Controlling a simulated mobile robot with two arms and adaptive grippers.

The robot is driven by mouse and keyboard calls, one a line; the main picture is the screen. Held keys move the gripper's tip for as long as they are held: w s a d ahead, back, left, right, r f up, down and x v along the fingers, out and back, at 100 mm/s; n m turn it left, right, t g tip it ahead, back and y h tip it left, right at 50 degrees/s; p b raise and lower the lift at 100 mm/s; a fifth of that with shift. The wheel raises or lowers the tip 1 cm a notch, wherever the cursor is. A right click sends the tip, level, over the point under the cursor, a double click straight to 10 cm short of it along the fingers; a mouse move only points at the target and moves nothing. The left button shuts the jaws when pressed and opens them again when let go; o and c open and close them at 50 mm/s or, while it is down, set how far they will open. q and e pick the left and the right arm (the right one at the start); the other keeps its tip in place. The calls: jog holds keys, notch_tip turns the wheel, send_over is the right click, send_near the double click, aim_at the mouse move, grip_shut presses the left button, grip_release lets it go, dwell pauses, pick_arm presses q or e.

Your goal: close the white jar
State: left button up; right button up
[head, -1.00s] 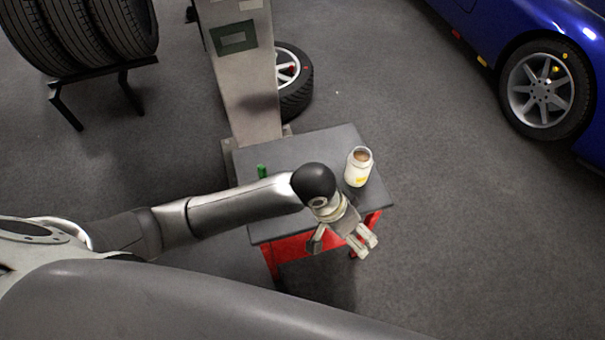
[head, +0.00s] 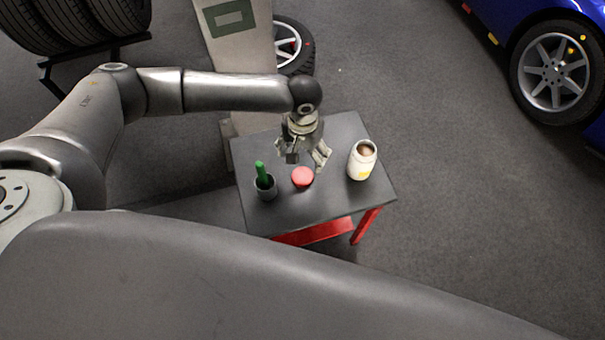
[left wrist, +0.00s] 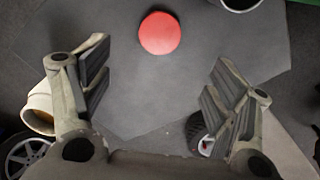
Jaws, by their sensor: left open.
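The white jar (head: 362,162) stands upright and open-topped on the right part of the small table, with a yellow mark on its side. Part of it shows at the left edge of the left wrist view (left wrist: 38,104), behind a finger. A round red lid (head: 302,177) lies on the table to the left of the jar. It also shows in the left wrist view (left wrist: 159,33), at the top centre. My left gripper (head: 304,160) is open and empty above the table, just behind the lid in the head view. My right gripper is not in view.
A dark cup (head: 265,190) holding a green-handled item (head: 261,172) stands left of the lid. The grey tabletop (head: 320,206) has free room at its front. A grey column (head: 238,50) stands behind the table, with a wheel (head: 290,45) beside it.

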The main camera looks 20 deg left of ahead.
pick_arm(q)
send_over(303, 176)
notch_tip(303, 176, down, 6)
jog(key=shift+w+r, duration=0.1)
jog(key=shift+r, duration=0.05)
notch_tip(303, 176, down, 5)
jog(key=shift+f, duration=0.1)
dwell(0.6)
jog(key=shift+c, duration=0.4)
jog(key=c, duration=0.7)
